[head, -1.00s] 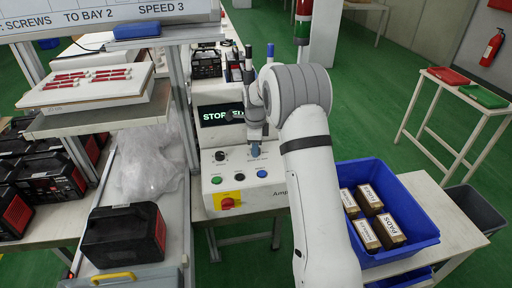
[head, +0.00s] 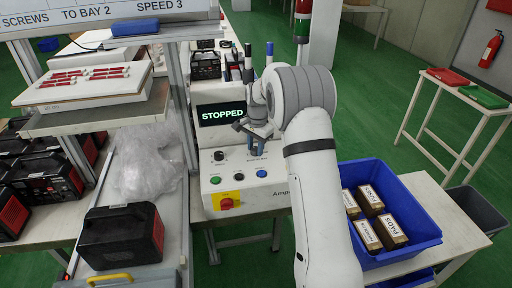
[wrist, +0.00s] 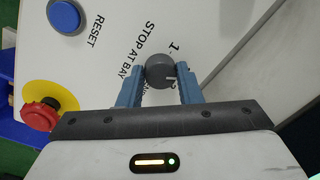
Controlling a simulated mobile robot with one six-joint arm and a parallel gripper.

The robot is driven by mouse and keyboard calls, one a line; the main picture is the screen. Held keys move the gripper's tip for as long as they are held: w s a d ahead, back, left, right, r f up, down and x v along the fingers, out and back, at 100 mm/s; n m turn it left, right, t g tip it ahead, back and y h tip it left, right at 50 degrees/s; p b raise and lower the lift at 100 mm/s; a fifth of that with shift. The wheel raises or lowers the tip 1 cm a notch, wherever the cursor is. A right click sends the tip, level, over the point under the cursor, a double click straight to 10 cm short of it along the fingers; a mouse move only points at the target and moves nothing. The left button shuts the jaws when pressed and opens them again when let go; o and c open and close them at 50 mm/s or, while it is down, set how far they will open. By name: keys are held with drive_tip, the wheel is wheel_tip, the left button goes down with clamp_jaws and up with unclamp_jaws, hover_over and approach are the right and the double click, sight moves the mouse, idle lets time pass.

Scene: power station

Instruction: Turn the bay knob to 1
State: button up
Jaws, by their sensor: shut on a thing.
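The bay knob (wrist: 160,70) is a round grey knob on the white control panel (wrist: 225,35), beside the words STOP AT BAY. In the wrist view a 1 is printed above its right side, and a partly covered 2 shows near its lower right. A short white pointer mark shows on the knob's right side, by the 2. My gripper (wrist: 161,76) has its two blue fingers shut on the knob, one on each side. In the head view my gripper (head: 257,143) stands over the panel and hides the knob.
The control box's screen (head: 221,113) reads STOPPED. A blue RESET button (wrist: 64,16) and a red emergency stop (wrist: 40,114) on yellow are near the knob. A blue bin (head: 415,240) with several boxes stands at right, under my arm's side.

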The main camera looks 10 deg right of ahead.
drive_tip(key=n, duration=0.6)
drive_tip(key=shift+n, duration=0.3)
drive_tip(key=n, duration=0.6)
drive_tip(key=shift+w, duration=0.1)
drive_tip(key=shift+r, duration=0.1)
drive_tip(key=o, duration=1)
drive_tip(key=shift+g, duration=0.3)
drive_tip(key=shift+c, duration=0.2)
drive_tip(key=shift+d+r+b, duration=0.15)
drive_tip(key=shift+r+b, duration=0.05)
drive_tip(key=shift+r, duration=1.75)
drive_tip(key=shift+d+r+b, duration=0.15)
drive_tip(key=shift+r, duration=1.75)
